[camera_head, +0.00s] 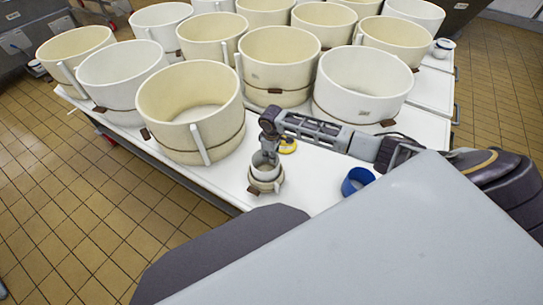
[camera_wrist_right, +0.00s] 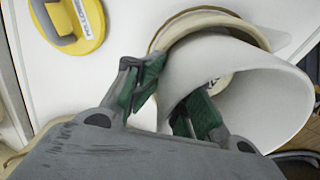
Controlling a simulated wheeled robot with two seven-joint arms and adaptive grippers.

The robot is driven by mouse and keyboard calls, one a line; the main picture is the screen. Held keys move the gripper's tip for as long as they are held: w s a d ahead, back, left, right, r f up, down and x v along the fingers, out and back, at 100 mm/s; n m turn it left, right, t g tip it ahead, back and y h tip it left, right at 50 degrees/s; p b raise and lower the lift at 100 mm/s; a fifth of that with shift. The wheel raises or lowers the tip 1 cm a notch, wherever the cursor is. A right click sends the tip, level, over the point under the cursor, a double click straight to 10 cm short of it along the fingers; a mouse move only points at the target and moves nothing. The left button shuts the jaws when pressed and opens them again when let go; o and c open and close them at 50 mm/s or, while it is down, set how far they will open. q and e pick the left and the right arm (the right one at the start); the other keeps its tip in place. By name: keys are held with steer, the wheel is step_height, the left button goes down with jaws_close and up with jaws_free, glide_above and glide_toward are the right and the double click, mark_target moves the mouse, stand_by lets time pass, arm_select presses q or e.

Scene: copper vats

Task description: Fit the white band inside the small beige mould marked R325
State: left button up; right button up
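The white band (camera_head: 264,169) sits at the mouth of the small beige mould (camera_head: 266,187), with its upper part standing above the mould's rim. In the right wrist view the white band (camera_wrist_right: 262,88) looks off-centre over the beige mould (camera_wrist_right: 198,22), whose rim shows behind it. How deep the band sits is hidden. My right gripper (camera_head: 266,157) is above the band. In the wrist view its green-padded fingers (camera_wrist_right: 175,92) are apart, one outside the band and one inside, with the wall between them. The R325 mark cannot be read. My left gripper is not in view.
Several large beige and white moulds (camera_head: 190,105) crowd the white table (camera_head: 225,180) behind. The table's front edge is close to the small mould.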

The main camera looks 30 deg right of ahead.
steer(key=shift+o, duration=1.1)
steer(key=f, duration=0.1)
steer(key=s+f, duration=0.1)
steer(key=a+f, duration=0.1)
steer(key=shift+s+f+g, duration=0.2)
steer(key=shift+s+g, duration=0.05)
steer(key=shift+g, duration=0.05)
steer(key=shift+w+f, duration=0.2)
steer(key=shift+w, duration=0.2)
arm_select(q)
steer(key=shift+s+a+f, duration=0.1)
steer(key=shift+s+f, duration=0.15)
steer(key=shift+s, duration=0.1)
arm_select(e)
steer(key=shift+r, duration=0.1)
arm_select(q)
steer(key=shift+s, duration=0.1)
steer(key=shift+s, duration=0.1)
arm_select(e)
steer(key=shift+s+d, duration=0.15)
steer(key=shift+d, duration=0.05)
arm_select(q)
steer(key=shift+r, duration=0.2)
arm_select(e)
steer(key=shift+r, duration=0.2)
arm_select(q)
steer(key=shift+p, duration=0.4)
arm_select(e)
steer(key=shift+d+r, duration=0.1)
steer(key=shift+r, duration=0.1)
